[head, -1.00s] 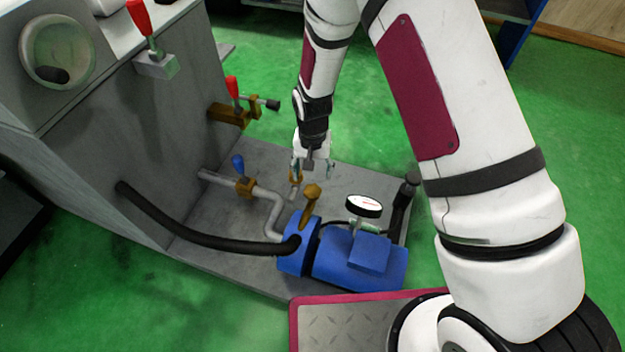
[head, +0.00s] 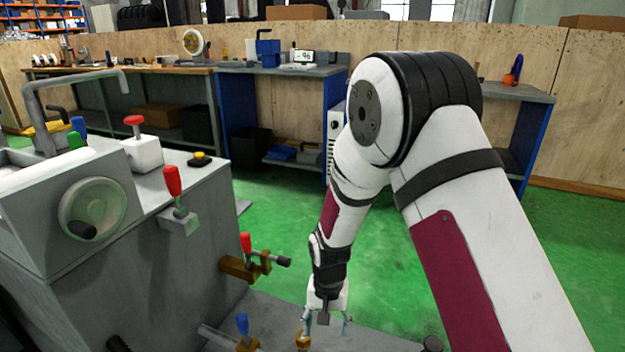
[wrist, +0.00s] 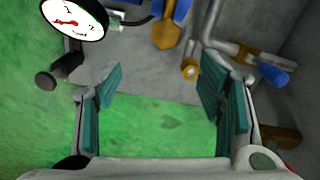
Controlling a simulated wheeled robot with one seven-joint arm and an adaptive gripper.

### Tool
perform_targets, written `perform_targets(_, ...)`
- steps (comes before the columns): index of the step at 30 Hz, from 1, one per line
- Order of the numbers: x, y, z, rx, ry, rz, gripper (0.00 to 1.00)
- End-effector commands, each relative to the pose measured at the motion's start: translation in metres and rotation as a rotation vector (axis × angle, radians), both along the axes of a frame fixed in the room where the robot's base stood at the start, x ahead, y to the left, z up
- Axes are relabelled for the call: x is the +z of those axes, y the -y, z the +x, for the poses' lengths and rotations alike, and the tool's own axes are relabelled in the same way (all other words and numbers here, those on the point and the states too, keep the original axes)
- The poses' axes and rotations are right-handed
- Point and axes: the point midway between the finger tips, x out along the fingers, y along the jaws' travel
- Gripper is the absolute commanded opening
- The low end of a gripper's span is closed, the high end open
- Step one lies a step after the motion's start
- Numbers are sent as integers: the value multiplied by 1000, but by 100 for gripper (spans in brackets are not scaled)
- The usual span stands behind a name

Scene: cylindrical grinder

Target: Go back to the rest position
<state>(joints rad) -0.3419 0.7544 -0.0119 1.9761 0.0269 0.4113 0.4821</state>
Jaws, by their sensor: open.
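My gripper (head: 326,322) hangs from my arm, pointing down, to the right of the grey grinder (head: 150,250) in the head view. In the wrist view my gripper (wrist: 160,105) has its teal-padded fingers spread wide with nothing between them. Beyond the fingers lie the grey base plate (wrist: 110,70) and green floor. A brass part (head: 303,340) shows just left of the fingers in the head view; I cannot tell whether they touch.
A pressure gauge (wrist: 75,18), a blue-handled valve (wrist: 262,66) and a brass handle (wrist: 167,32) surround the gripper. A red-handled brass valve (head: 250,262) juts from the grinder. Workbenches (head: 285,72) stand behind, with free green floor (head: 280,215) between.

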Motion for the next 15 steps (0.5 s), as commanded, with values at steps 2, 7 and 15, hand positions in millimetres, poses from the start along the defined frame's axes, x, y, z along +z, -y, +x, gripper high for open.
perform_targets(2, 37, 10, -2, 3, 9, 5, 62)
perform_targets(7, 111, 35, -22, 19, 10, 8, 62)
perform_targets(15, 207, 76, -80, 46, 9, 11, 62)
